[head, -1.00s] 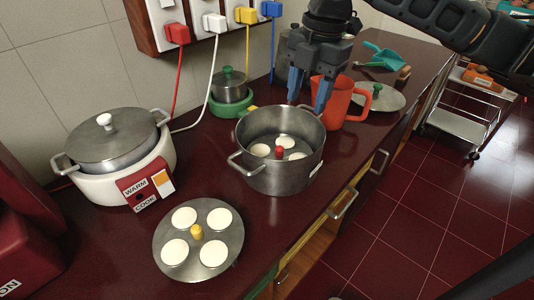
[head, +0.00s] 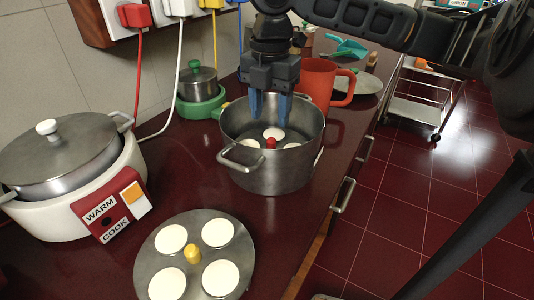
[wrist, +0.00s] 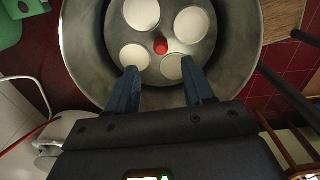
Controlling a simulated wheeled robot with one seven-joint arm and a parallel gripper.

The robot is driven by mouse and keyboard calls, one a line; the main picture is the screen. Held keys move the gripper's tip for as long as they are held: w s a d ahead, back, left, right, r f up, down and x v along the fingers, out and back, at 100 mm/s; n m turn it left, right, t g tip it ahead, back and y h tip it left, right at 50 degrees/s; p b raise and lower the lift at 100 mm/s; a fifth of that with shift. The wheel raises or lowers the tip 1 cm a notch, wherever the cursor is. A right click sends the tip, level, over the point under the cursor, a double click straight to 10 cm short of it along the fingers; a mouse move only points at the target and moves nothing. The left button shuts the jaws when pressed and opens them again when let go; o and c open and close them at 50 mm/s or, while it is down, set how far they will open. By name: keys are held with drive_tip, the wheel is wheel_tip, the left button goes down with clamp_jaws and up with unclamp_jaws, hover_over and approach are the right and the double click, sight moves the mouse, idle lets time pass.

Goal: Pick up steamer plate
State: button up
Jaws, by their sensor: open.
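A steamer plate with a red knob (head: 271,142) and white round cakes lies inside the steel pot (head: 270,177). In the wrist view this plate (wrist: 160,65) shows several cakes around its red knob (wrist: 161,46). A second steamer plate (head: 195,268) with a yellow knob (head: 192,252) and several cakes lies on the counter in front. My gripper (head: 270,117) is open and empty, pointing down at the pot's opening. In the wrist view its blue fingers (wrist: 160,72) straddle the line of the red knob, apart from it. Their exact height above the plate cannot be told.
A cooker marked WARM and COOK (head: 80,190) stands at left with its lidded pot. An orange mug (head: 318,83) stands close behind the pot, and a small lidded pot (head: 198,84) on a green base stands behind left. The counter's right edge runs close beside the pot.

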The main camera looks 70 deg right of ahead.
sight(271, 139)
wheel_tip(271, 139, down, 7)
drive_tip(key=shift+s+d+r, duration=0.1)
drive_tip(key=shift+d+r, duration=0.05)
drive_tip(key=shift+r, duration=0.05)
drive_tip(key=shift+c, duration=0.2)
clamp_jaws()
idle(0.4)
